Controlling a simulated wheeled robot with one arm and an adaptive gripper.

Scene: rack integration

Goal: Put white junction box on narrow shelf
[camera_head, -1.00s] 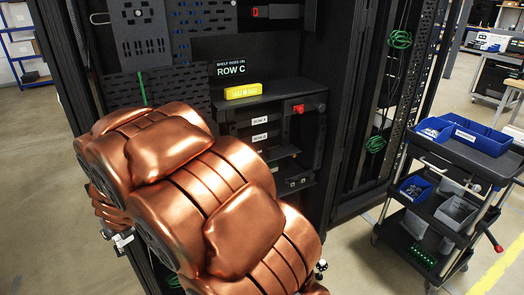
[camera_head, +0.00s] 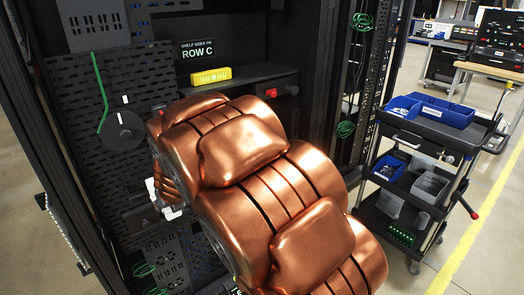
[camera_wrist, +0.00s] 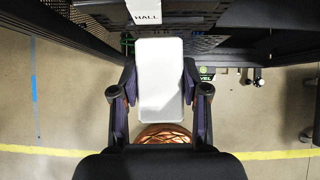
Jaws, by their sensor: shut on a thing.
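The white junction box (camera_wrist: 160,80) is a smooth, pale block with rounded edges, upright in the middle of the wrist view. My gripper (camera_wrist: 159,88) is shut on it, one finger on each side. In the head view my copper arm hides most of the gripper; a small white patch (camera_head: 168,207) shows at the arm's left edge, but I cannot tell if it is the box. A dark shelf (camera_head: 250,78) crosses the rack behind the arm; I cannot tell whether it is the narrow shelf. A "HALL" label (camera_wrist: 146,17) shows just beyond the box.
A yellow block (camera_head: 211,76) sits on the dark shelf under a "ROW C" sign (camera_head: 197,50). A perforated panel (camera_head: 75,95) is at the left. A cart (camera_head: 405,135) with blue bins stands at the right, with open floor beyond it.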

